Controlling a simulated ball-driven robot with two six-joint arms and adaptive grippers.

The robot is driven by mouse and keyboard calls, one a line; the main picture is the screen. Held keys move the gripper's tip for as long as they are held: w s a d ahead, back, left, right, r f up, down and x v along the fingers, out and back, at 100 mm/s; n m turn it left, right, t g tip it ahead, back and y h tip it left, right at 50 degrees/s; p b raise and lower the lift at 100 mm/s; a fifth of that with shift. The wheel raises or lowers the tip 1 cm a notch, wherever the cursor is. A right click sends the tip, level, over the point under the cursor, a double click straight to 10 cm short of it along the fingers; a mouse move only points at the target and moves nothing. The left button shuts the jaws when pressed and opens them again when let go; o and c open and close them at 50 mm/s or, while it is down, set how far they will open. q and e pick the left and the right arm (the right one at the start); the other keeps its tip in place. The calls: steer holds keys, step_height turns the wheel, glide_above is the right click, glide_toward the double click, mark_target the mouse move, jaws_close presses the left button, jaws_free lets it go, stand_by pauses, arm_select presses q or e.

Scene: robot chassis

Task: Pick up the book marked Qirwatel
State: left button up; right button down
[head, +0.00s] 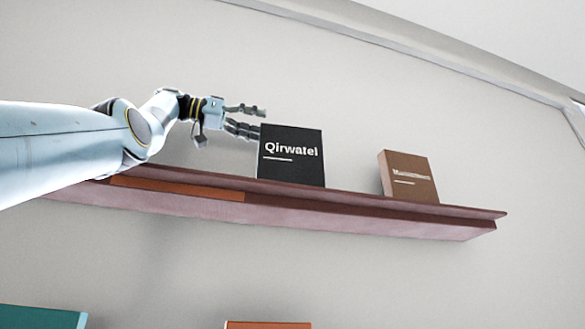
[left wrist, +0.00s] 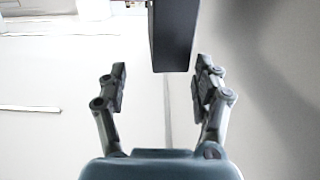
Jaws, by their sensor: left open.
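The black book marked Qirwatel (head: 291,163) stands upright on the wall shelf (head: 400,210) in the head view, its white title facing me. My left gripper (head: 258,120) is open and empty at the book's upper left edge. In the left wrist view the dark book (left wrist: 173,35) shows end-on at the top, beyond the fingertips and between the lines of the two open fingers of my left gripper (left wrist: 160,85). I cannot tell from the head view whether a finger touches the book. My right gripper is in neither view.
A brown book (head: 408,177) stands on the shelf to the right, with a clear gap between. An orange strip (head: 180,188) lies along the shelf's left part. A teal object (head: 40,317) and an orange object (head: 268,325) show at the bottom edge.

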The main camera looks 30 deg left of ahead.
mark_target(284, 130)
arm_select(q)
steer(key=shift+s+d+f+x, duration=0.1)
steer(key=shift+d+x, duration=0.05)
steer(key=shift+x, duration=1.1)
steer(key=shift+s+d+f+x, duration=0.1)
steer(key=shift+x, duration=1.15)
steer(key=shift+s+d+x, duration=0.15)
steer(key=shift+x, duration=1.1)
steer(key=shift+w+f, duration=0.15)
steer(key=shift+w, duration=0.05)
steer(key=c, duration=0.8)
jaws_close()
